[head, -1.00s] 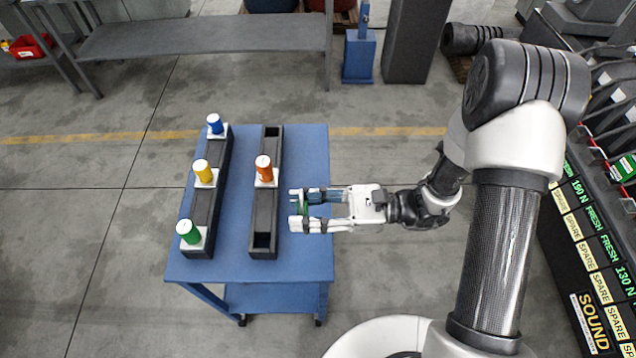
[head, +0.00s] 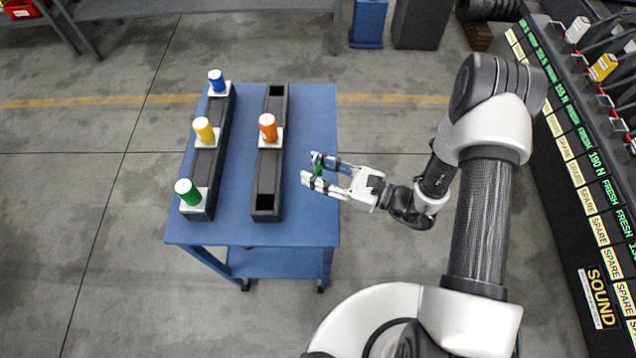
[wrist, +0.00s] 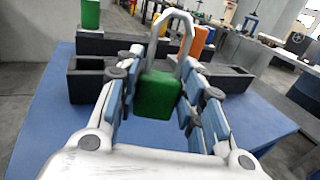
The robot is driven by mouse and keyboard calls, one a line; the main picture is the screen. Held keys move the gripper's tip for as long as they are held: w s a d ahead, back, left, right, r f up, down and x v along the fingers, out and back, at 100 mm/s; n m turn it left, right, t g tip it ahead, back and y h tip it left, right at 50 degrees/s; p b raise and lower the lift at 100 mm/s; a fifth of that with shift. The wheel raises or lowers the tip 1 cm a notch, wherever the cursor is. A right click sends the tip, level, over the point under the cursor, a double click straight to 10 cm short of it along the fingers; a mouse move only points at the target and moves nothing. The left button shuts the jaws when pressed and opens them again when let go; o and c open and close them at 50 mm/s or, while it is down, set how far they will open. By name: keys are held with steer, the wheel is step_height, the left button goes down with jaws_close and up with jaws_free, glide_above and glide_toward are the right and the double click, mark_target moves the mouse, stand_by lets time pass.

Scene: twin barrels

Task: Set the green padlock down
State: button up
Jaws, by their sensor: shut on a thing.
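The green padlock (wrist: 157,97) shows in the wrist view, with a green body and a grey shackle pointing up. My gripper (wrist: 160,100) is shut on its body, with a finger pad on each side. In the head view my gripper (head: 316,175) is over the right side of the blue table (head: 307,220), right of the nearer black rack (head: 268,180). The padlock (head: 318,168) is mostly hidden between the fingers there. I cannot tell whether it touches the table top.
The right rack holds an orange cylinder (head: 268,128) and has open slots. A labelled black bench (head: 590,220) stands at the far right. The table's front right is bare.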

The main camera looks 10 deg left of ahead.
steer(key=shift+f+b, duration=0.75)
steer(key=shift+f, duration=1.85)
steer(key=shift+f, duration=0.2)
steer(key=o, duration=1)
steer(key=shift+r, duration=0.2)
steer(key=shift+d, duration=0.25)
steer(key=d, duration=0.3)
steer(key=s+d+p, duration=0.1)
steer(key=d, duration=0.3)
steer(key=s+d+p, duration=0.1)
steer(key=d, duration=0.3)
steer(key=shift+d, duration=0.2)
